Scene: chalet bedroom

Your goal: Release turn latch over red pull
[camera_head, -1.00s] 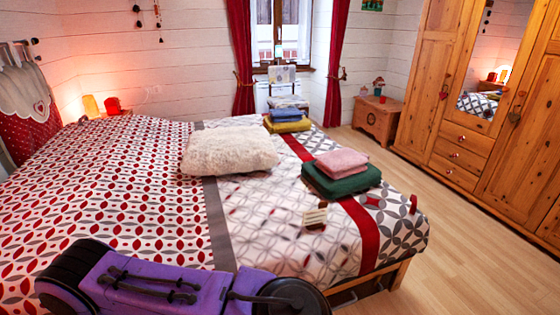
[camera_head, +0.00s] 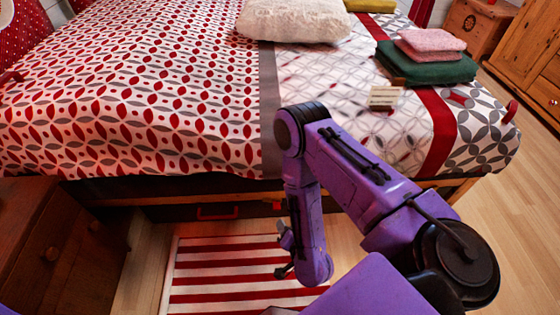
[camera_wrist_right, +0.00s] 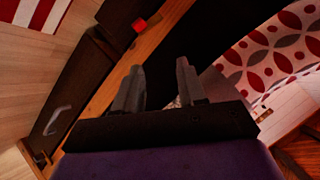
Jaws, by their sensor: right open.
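A red pull (camera_head: 217,217) shows on the dark drawer front under the bed in the head view. A small red piece (camera_head: 277,206) sits to its right, near the top of that front; it may be the turn latch, but its position is too small to read. My right gripper (camera_head: 283,256) hangs low in front of the bed, apart from the drawer front, its jaws partly hidden by my wrist. In the right wrist view, the gripper (camera_wrist_right: 160,88) is open and empty. A red block (camera_wrist_right: 139,25) shows beyond the fingers on the dark front. My left gripper is out of view.
A red-and-white striped rug (camera_head: 215,270) lies below the bed front. A wooden cabinet (camera_head: 55,245) stands at the left. The bed's patterned cover (camera_head: 130,100) hangs above the drawer. Folded towels (camera_head: 430,68) lie on the bed. Bare floor is at the right.

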